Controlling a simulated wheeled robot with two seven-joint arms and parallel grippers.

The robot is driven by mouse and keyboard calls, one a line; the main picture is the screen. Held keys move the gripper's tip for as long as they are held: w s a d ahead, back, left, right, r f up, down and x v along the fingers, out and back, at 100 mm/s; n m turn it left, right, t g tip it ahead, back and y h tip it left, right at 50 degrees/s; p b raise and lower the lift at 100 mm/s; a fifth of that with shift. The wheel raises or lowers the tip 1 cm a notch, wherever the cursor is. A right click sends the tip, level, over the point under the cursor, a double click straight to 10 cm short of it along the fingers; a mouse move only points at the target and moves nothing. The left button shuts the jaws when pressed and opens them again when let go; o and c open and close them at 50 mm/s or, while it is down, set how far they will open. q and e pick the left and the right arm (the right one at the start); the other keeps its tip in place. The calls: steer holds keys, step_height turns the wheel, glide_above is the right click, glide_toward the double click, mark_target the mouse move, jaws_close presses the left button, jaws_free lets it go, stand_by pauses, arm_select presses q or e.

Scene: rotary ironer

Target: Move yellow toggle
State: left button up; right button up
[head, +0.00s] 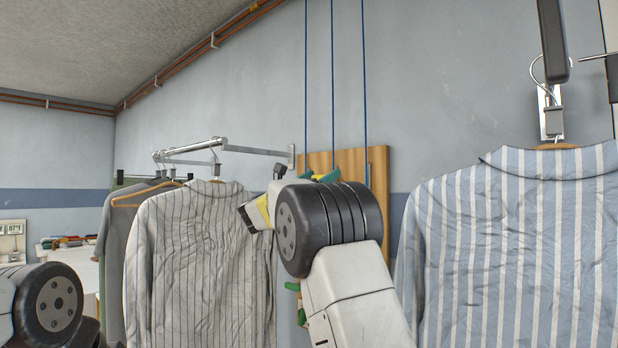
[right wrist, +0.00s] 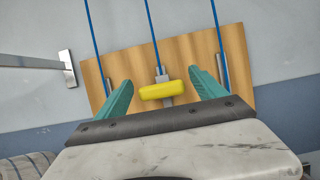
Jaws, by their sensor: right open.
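The yellow toggle (right wrist: 163,91) is a short rounded bar on the middle of the wooden board (right wrist: 215,50). It sits on a grey metal piece below the middle blue cord (right wrist: 150,30). My right gripper (right wrist: 160,77) is open, with one teal finger on each side of the toggle and a gap to both. In the head view my right wrist covers most of the board (head: 377,158), and only small green and yellow bits show above it. My left arm shows at the lower left of the head view, but its gripper is out of the picture.
A striped shirt (head: 195,260) hangs from a wall rail (head: 190,148) on the left. A blue striped shirt (head: 510,250) hangs from a clamp (head: 552,122) on the right. Two more blue cords, left (right wrist: 93,35) and right (right wrist: 217,30), run down to the board.

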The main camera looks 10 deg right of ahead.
steer(key=shift+w+d, duration=0.1)
steer(key=shift+d, duration=0.05)
jaws_close()
step_height(320, 180, down, 35)
steer(key=shift+r, duration=0.2)
stand_by(0.4)
steer(key=shift+f, duration=0.1)
jaws_free()
